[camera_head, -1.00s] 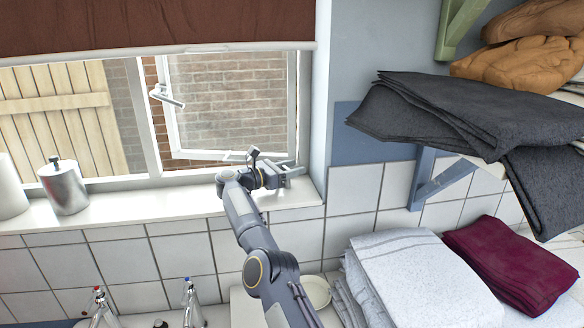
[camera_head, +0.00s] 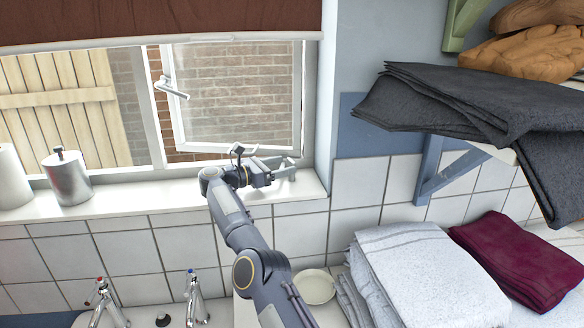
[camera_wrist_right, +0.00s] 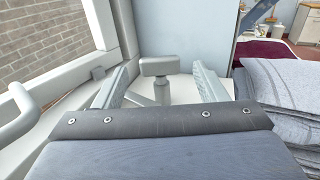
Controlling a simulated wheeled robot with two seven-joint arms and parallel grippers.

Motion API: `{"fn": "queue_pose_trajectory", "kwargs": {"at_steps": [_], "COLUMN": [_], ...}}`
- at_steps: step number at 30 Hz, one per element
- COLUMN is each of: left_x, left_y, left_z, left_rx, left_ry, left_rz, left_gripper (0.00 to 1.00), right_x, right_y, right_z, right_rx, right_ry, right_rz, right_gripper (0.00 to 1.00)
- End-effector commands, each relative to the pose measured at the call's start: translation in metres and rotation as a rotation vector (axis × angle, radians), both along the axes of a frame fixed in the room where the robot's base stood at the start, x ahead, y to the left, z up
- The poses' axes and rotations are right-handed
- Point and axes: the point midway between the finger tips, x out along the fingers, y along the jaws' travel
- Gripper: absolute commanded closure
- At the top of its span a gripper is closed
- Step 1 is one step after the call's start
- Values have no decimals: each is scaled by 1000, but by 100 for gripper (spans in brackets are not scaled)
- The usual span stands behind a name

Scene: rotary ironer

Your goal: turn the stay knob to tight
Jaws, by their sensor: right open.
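The stay knob (camera_wrist_right: 160,67) is a grey T-shaped knob on a short stem, by the corner of the open window. In the right wrist view it stands between the two fingers of my right gripper, with a gap visible on each side. My right gripper (camera_head: 285,168) is open over the right end of the sill, and it hides most of the knob in the head view. I cannot tell how tight the knob is. My left gripper is not in view.
The open window sash (camera_head: 235,95) is behind the gripper. A metal canister (camera_head: 67,180) stands on the sill (camera_head: 130,203) at left. A shelf with dark folded cloth (camera_head: 450,100) juts out at right, above folded towels (camera_head: 425,275). Taps (camera_head: 195,300) are below.

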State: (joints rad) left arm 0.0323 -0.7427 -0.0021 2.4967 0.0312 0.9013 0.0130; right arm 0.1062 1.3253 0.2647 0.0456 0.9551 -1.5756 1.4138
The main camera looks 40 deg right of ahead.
Motion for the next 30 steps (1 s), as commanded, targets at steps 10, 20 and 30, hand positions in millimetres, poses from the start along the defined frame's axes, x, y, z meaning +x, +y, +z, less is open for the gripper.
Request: {"fn": "queue_pose_trajectory", "kwargs": {"at_steps": [10, 20, 30], "left_x": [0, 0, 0], "left_y": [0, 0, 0], "left_z": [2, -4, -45], "left_rx": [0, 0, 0], "left_ry": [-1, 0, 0], "left_rz": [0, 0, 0], "left_gripper": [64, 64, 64], "right_x": [4, 8, 12], "right_y": [23, 10, -40], "right_z": [0, 18, 129], "right_rx": [0, -49, -484], "right_ry": [1, 30, 481], "right_rz": [-1, 44, 436], "right_gripper": [35, 59, 100]}}
